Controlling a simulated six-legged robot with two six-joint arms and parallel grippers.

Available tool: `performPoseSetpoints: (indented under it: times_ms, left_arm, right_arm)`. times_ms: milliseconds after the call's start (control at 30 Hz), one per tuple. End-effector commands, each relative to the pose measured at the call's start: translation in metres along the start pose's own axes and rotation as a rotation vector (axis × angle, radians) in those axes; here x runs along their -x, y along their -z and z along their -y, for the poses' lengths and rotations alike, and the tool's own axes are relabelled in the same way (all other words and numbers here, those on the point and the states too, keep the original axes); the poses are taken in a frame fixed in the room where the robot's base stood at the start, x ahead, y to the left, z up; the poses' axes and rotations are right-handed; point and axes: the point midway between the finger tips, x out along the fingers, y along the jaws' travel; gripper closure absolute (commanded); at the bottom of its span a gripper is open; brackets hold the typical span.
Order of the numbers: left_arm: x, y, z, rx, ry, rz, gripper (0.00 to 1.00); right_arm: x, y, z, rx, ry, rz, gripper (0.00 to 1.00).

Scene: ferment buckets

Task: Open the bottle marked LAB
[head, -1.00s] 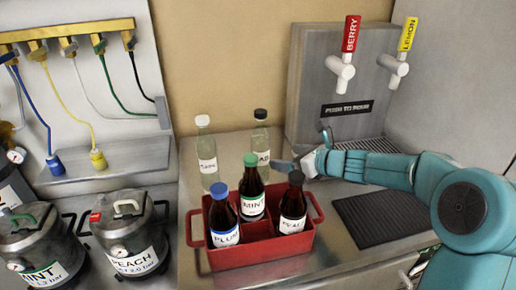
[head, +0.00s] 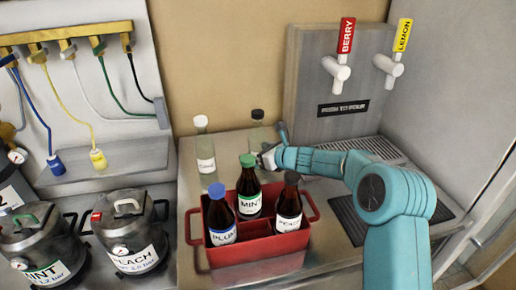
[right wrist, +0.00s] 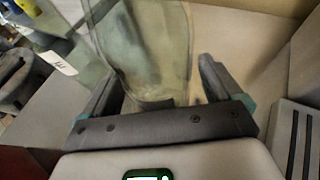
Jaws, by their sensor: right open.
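A clear bottle with a black cap (head: 257,125) stands upright at the back of the counter. Its label is hidden by my right gripper in the head view now; earlier the letters "AB" showed on it. My right gripper (head: 272,146) is at this bottle, with its fingers open. In the right wrist view the clear glass bottle (right wrist: 155,50) stands between the spread fingers of the gripper (right wrist: 160,88). I cannot tell whether the fingers touch the glass. The cap is not visible in the wrist view. My left gripper is not in view.
Another clear bottle with a white cap (head: 204,148) stands to the left. A red crate (head: 255,250) in front holds the brown PLUM (head: 221,215), MINT (head: 249,188) and a third dark bottle (head: 290,203). A tap dispenser (head: 310,85) stands behind right, metal kegs (head: 128,232) at left.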

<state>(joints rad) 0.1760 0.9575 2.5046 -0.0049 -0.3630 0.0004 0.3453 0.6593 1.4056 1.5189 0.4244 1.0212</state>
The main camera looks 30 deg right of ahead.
Motion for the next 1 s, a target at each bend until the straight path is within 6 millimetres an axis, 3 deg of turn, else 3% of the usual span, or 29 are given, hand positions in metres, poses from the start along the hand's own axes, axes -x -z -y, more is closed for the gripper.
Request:
performPoseSetpoints:
  times_ms: [67, 100, 267, 300, 567, 1000]
  left_arm:
    - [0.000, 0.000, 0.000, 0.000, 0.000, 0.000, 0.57]
    - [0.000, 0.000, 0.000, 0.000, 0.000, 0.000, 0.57]
    - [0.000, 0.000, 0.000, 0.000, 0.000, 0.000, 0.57]
    - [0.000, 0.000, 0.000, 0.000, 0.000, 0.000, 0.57]
    - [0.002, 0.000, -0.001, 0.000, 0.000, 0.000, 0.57]
    - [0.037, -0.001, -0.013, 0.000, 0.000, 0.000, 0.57]
  right_arm:
    - [0.000, 0.000, 0.000, 0.000, 0.000, 0.000, 0.08]
    - [0.000, 0.000, 0.000, 0.000, 0.000, 0.000, 0.14]
    - [0.001, 0.000, 0.000, 0.000, 0.000, 0.000, 0.66]
    - [0.001, 0.000, 0.000, 0.000, 0.000, 0.000, 0.72]
    - [0.003, -0.005, 0.000, 0.002, 0.000, 0.002, 0.72]
    - [0.035, -0.084, 0.000, 0.003, 0.001, 0.003, 0.72]
